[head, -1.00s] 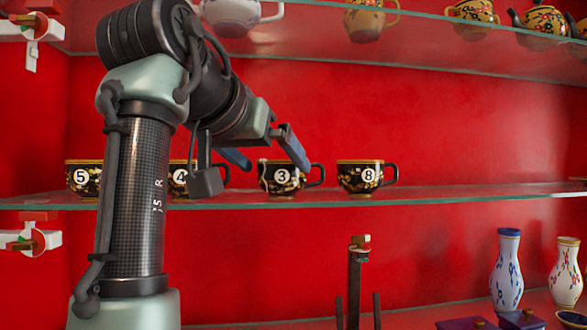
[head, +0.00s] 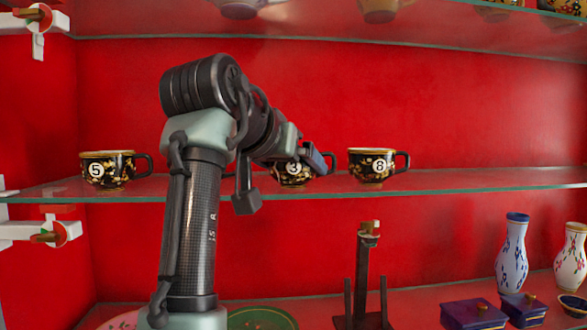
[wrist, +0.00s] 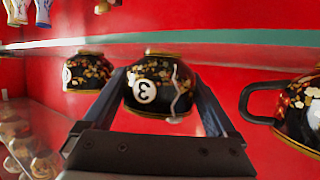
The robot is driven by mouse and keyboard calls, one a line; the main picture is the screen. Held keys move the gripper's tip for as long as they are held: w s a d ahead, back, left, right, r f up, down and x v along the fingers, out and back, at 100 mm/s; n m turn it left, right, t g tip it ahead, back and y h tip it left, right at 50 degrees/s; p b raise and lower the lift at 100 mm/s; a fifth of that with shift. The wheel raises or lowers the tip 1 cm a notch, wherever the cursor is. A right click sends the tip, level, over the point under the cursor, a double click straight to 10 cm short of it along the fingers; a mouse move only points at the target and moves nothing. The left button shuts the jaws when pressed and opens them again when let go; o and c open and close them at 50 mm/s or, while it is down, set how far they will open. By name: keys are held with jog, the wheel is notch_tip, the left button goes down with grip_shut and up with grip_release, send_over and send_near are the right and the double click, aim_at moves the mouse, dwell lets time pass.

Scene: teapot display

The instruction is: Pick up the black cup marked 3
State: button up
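The black cup marked 3 (head: 292,180) stands on the middle glass shelf in the head view, partly covered by my gripper (head: 312,163). In the wrist view, which looks upside down, the cup (wrist: 155,95) shows its white number disc and a pale wavy strip on its side. My gripper (wrist: 160,80) is open, with one finger on each side of this cup. I cannot tell whether either finger touches it. The cup appears to rest on the shelf.
A cup marked 8 (head: 371,168) stands to the right and a cup marked 5 (head: 109,170) to the left. Another black cup (wrist: 295,112) is close by in the wrist view. Glass shelf edges (head: 470,187) run above and below. The shelf right of cup 8 is clear.

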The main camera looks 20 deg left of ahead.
jog(key=c, duration=0.6)
jog(key=shift+r, duration=0.2)
jog(key=shift+c, duration=0.2)
notch_tip(320, 180, up, 10)
jog(key=shift+f+b, duration=0.15)
jog(key=shift+b, duration=0.25)
